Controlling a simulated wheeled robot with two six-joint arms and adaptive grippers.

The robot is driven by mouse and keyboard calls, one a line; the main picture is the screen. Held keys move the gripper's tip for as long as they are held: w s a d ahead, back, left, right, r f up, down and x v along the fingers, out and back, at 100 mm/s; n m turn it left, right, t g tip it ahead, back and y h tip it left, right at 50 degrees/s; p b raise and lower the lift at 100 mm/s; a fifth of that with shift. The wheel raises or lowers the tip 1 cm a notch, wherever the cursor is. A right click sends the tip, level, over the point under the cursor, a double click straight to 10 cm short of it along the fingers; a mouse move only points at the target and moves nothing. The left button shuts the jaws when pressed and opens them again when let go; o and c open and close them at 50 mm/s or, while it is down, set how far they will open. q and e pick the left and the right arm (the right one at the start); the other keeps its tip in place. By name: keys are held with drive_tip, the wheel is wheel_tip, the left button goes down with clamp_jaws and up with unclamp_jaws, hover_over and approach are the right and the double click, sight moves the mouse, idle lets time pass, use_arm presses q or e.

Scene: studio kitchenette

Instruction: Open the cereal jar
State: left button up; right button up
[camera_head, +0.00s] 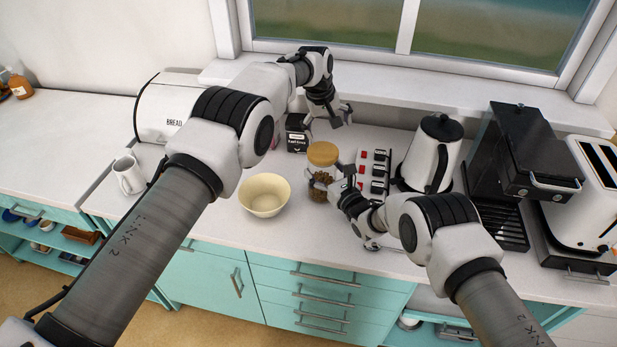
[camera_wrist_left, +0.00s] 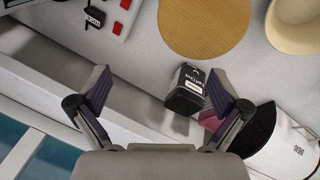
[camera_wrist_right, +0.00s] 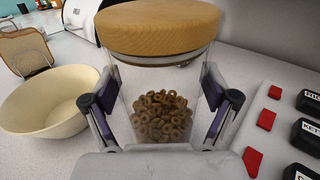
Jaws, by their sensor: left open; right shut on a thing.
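The cereal jar (camera_head: 320,187) is clear glass with brown cereal rings inside and stands upright on the counter. Its round wooden lid (camera_head: 323,153) is seated on top; it also shows in the left wrist view (camera_wrist_left: 203,25) and the right wrist view (camera_wrist_right: 158,28). My right gripper (camera_head: 331,181) is shut on the jar's body, one finger on each side in the right wrist view (camera_wrist_right: 158,88). My left gripper (camera_head: 329,115) is open and empty, above and behind the jar, apart from the lid. In the left wrist view (camera_wrist_left: 160,88) nothing is between its fingers.
A cream bowl (camera_head: 265,195) stands left of the jar. A small black box (camera_head: 297,135) stands behind it. A bread bin (camera_head: 165,110) is at the left.

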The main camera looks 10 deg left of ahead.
drive_tip(key=shift+s+f, duration=0.15)
drive_tip(key=shift+f, duration=0.2)
use_arm(q)
drive_tip(key=w+a+f+n+t+y, duration=0.25)
drive_tip(key=a+n+t, duration=0.25)
drive_tip(key=a+t, duration=0.55)
use_arm(e)
drive_tip(key=shift+s, duration=0.1)
use_arm(q)
drive_tip(key=m+t+h, duration=0.2)
drive_tip(key=m+h, duration=0.2)
drive_tip(key=m, duration=0.9)
approach(323, 152)
drive_tip(key=x, duration=0.6)
drive_tip(key=f+x, duration=0.1)
drive_tip(key=x, duration=0.3)
drive_tip(key=c, duration=1.1)
use_arm(e)
drive_tip(key=shift+s, duration=0.1)
use_arm(q)
drive_tip(key=shift+r, duration=0.25)
